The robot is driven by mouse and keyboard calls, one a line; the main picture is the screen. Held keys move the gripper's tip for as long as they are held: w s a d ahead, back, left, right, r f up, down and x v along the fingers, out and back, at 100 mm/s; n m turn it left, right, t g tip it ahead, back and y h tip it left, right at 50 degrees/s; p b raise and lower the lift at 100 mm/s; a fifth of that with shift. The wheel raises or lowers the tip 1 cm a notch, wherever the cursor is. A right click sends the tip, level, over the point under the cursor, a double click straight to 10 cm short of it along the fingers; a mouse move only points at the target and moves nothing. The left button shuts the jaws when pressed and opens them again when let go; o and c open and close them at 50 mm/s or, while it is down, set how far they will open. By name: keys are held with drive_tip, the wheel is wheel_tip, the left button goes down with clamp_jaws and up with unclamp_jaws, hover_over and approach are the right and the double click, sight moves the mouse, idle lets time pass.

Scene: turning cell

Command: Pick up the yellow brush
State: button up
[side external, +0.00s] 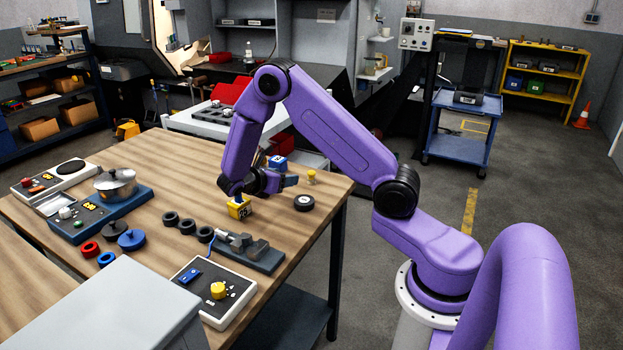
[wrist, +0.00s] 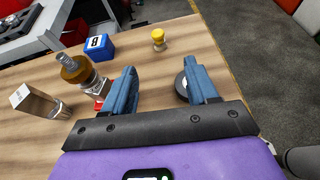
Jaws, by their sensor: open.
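No object shows clear bristles. The likeliest yellow brush is a small, short yellow piece (side external: 311,177) standing on the wooden table near its far right edge; it also shows in the wrist view (wrist: 159,38). My gripper (wrist: 160,72) is open, with its blue fingers apart and nothing held between them. In the wrist view the yellow piece lies beyond the fingertips, about in line with the gap. In the side view my gripper (side external: 266,187) is low over the table, left of the yellow piece and apart from it.
A black disc (side external: 304,202) lies nearby, partly behind the right finger in the wrist view. A brown-and-metal piece (wrist: 75,70) is left of the fingers. The wooden table (side external: 335,187) ends close to the right.

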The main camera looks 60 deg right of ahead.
approach(310, 172)
drive_tip(key=x, duration=0.5)
drive_tip(key=shift+s, duration=0.35)
drive_tip(key=shift+x, duration=2.8)
drive_tip(key=shift+w, duration=0.2)
drive_tip(key=c, duration=1)
